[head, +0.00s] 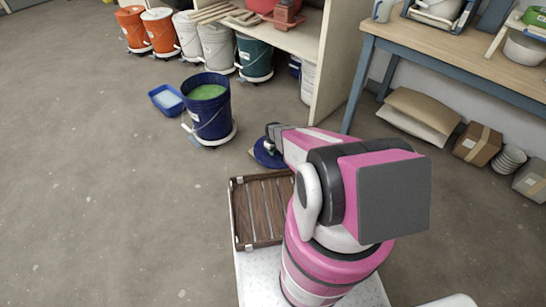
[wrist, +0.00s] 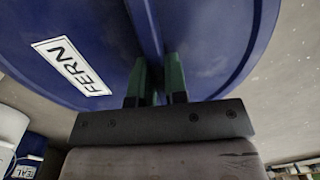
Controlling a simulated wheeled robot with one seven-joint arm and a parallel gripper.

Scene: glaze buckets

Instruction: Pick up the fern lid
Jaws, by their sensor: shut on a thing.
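The fern lid is a blue round lid with a white label reading FERN; it fills the upper part of the wrist view (wrist: 215,40). My gripper (wrist: 157,75) is shut on a raised ridge across the lid, with a green-faced finger on each side. In the head view the blue lid (head: 268,154) shows partly behind my gripper (head: 272,132), left of my pink arm. The rest of the lid there is hidden by the arm. I cannot tell from these views how high the lid is above the floor.
An open blue bucket (head: 208,110) of green glaze stands on a wheeled dolly, with a blue tray (head: 167,100) beside it. A dark slatted wooden tray (head: 262,209) is close in front of me. Shelving and a workbench (head: 450,55) are behind; floor at left is clear.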

